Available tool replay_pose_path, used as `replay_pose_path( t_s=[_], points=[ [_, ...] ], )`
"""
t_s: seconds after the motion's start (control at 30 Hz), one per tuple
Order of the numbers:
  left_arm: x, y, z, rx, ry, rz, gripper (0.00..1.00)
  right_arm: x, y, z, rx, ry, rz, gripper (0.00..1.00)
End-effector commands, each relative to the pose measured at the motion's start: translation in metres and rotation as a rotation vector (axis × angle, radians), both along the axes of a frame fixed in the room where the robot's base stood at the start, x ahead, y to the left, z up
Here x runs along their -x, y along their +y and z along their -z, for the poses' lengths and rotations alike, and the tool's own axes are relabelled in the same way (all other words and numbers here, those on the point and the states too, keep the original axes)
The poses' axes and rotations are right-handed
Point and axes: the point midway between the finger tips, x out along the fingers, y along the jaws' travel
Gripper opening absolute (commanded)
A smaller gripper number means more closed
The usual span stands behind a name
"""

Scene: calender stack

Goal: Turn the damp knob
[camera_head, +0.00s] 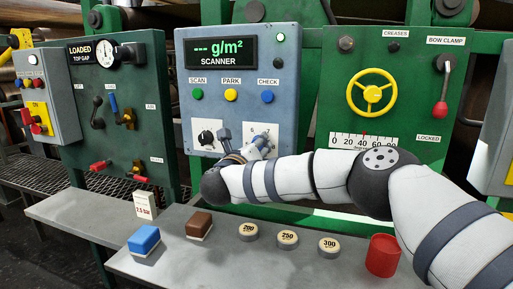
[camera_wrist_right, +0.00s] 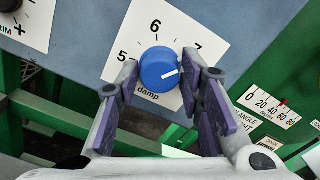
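The blue damp knob (camera_wrist_right: 159,70) sits on a white dial card (camera_wrist_right: 185,35) marked 5, 6 and 7, with "damp" printed below. Its white pointer mark points right and slightly up, toward the 7 side. My right gripper (camera_wrist_right: 160,76) is open, its purple-padded fingers on either side of the knob. Narrow gaps seem to show at both sides; contact is not clear. In the head view my right gripper (camera_head: 256,146) is at the lower right of the scanner panel (camera_head: 228,75) and largely hides the knob. My left gripper is not in view.
A yellow handwheel (camera_head: 371,92) and angle scale (camera_head: 363,140) are to the right. Blocks, round weights and a red cup (camera_head: 383,255) stand on the shelf below my arm.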

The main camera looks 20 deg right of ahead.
Motion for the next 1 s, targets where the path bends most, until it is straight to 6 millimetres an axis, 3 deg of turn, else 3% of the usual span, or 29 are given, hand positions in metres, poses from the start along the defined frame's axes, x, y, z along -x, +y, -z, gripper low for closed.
replay_pose_path(
  t_s=[0.37,0.47,0.8,1.0],
  points=[
    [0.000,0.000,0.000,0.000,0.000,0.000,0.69,0.003,0.002,0.001,0.000,0.002,0.001,0.51],
    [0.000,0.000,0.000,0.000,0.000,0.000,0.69,0.016,0.012,0.001,-0.001,0.003,-0.003,0.51],
    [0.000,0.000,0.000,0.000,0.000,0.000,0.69,0.087,0.059,0.000,0.000,0.002,-0.001,0.51],
    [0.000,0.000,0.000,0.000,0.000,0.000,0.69,0.100,0.067,0.000,0.000,0.000,0.001,0.51]
  ],
)
